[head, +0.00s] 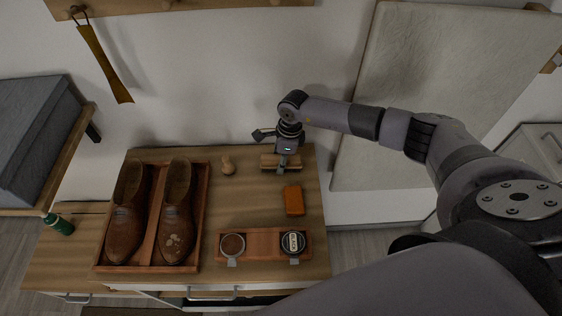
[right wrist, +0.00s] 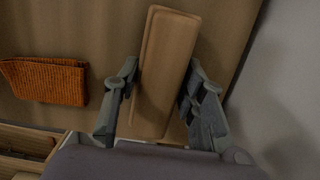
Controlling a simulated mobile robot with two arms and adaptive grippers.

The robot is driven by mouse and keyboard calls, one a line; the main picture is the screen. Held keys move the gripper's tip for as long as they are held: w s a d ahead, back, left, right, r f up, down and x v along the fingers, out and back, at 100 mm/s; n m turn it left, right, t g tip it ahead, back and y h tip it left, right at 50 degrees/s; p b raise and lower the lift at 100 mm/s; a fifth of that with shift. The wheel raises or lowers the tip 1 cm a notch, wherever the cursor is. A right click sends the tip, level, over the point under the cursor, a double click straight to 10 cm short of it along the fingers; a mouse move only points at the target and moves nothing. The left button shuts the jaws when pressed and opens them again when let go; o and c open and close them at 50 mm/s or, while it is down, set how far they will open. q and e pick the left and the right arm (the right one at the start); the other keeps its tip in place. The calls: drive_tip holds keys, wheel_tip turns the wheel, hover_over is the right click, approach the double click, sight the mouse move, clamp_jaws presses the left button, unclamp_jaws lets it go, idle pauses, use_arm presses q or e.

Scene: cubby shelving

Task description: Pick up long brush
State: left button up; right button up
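The long brush (head: 268,161), a long wooden block, lies on the wooden cabinet top near its back right corner. In the right wrist view its smooth wooden back (right wrist: 166,75) faces up, and any bristles are hidden. My right gripper (head: 274,151) is above the brush, reaching in from the right. In the right wrist view the right gripper (right wrist: 161,69) is open, with one finger on each side of the brush. The left finger is very close to the brush's edge; I cannot tell whether it touches. My left gripper is not in view.
An orange cloth (head: 293,200) lies just in front of the brush. A small wooden brush (head: 228,166) stands to the left. A tray of brown shoes (head: 125,222) fills the left side. Two tins (head: 232,244) sit on a front tray (head: 263,241). The wall is close behind.

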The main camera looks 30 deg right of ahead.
drive_tip(key=c, duration=0.7)
drive_tip(key=shift+o, duration=0.2)
drive_tip(key=shift+r, duration=0.1)
wheel_tip(320, 180, up, 20)
drive_tip(key=b, duration=0.5)
